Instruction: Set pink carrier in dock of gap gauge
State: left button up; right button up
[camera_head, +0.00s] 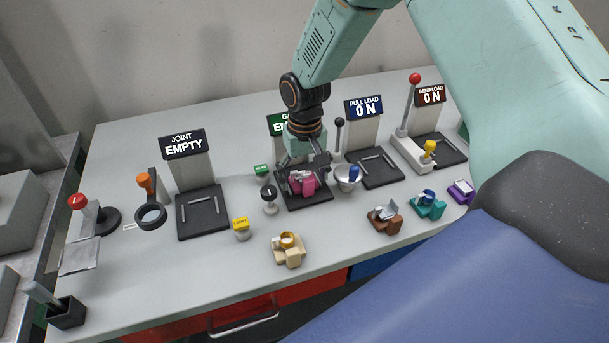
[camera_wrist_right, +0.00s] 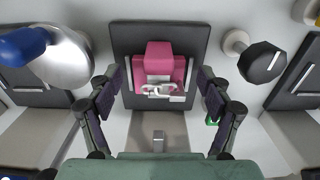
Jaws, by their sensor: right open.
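The pink carrier (camera_head: 303,184) sits on the dark dock plate (camera_head: 317,201) of the station with the green sign (camera_head: 278,124), which my right arm partly hides. In the right wrist view the pink carrier (camera_wrist_right: 160,62) stands on the dark dock plate (camera_wrist_right: 122,45), with a pale metal link-shaped part on it. My right gripper (camera_head: 304,170) is open just over the carrier. In the wrist view its fingers (camera_wrist_right: 160,82) stand on either side of the carrier, with gaps between. My left gripper is not in view.
A silver bowl-shaped part with a blue knob (camera_head: 348,176) stands close right of the dock, and a black knob (camera_head: 269,195) close left. Tan (camera_head: 289,252), brown (camera_head: 383,217) and teal (camera_head: 428,206) carriers sit along the front. The JOINT dock (camera_head: 203,231) is empty.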

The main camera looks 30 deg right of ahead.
jog(key=shift+w, duration=0.1)
jog(key=shift+d+r, duration=0.1)
jog(key=shift+r, duration=0.2)
notch_tip(320, 180, up, 12)
jog(key=shift+s+f, duration=0.2)
jog(key=shift+w+f, duration=0.1)
jog(key=shift+w, duration=0.05)
dwell(0.5)
dwell(0.3)
dwell(0.3)
jog(key=shift+c, duration=0.2)
dwell(0.3)
